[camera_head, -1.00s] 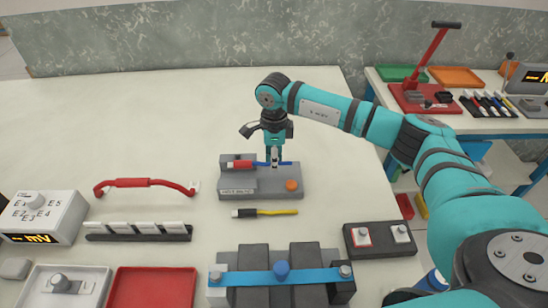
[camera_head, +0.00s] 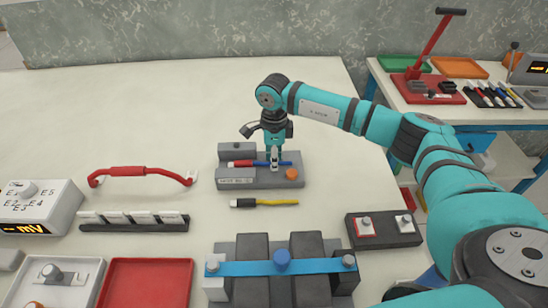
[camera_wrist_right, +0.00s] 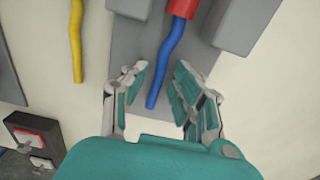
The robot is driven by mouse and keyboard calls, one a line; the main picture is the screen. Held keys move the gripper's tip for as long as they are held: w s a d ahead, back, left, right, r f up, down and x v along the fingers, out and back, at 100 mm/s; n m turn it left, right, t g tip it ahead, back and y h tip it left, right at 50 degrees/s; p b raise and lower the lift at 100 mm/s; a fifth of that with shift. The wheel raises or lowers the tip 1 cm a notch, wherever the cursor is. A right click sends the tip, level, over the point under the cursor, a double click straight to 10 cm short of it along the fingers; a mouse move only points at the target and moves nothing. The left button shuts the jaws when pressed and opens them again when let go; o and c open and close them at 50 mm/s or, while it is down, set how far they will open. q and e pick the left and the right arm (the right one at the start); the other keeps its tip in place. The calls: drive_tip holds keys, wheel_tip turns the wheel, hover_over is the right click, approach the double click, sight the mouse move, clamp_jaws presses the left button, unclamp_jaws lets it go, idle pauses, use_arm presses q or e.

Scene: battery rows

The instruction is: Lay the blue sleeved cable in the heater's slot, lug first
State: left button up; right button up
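The grey heater (camera_head: 262,182) stands mid-table with an orange button and a raised block at its back left. The blue cable (camera_head: 286,163) with its red sleeve (camera_head: 242,163) lies across it, light lug end to the left. In the right wrist view, the red sleeve (camera_wrist_right: 182,8) sits between two grey blocks and the blue wire (camera_wrist_right: 168,55) runs down between my fingers. My right gripper (camera_wrist_right: 166,92) is open around the wire, with gaps on both sides; it also shows over the heater in the head view (camera_head: 274,162). My left gripper is out of view.
A yellow cable with a black sleeve (camera_head: 264,203) lies just in front of the heater. A clamp fixture with a blue bar (camera_head: 240,269) stands nearer. A red handle (camera_head: 140,171) and a grey rack (camera_head: 133,225) are left. The back-left table is clear.

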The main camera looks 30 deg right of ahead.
drive_tip(key=shift+o, duration=1.4)
drive_tip(key=shift+r, duration=0.15)
wheel_tip(320, 180, up, 12)
drive_tip(key=shift+f, duration=0.2)
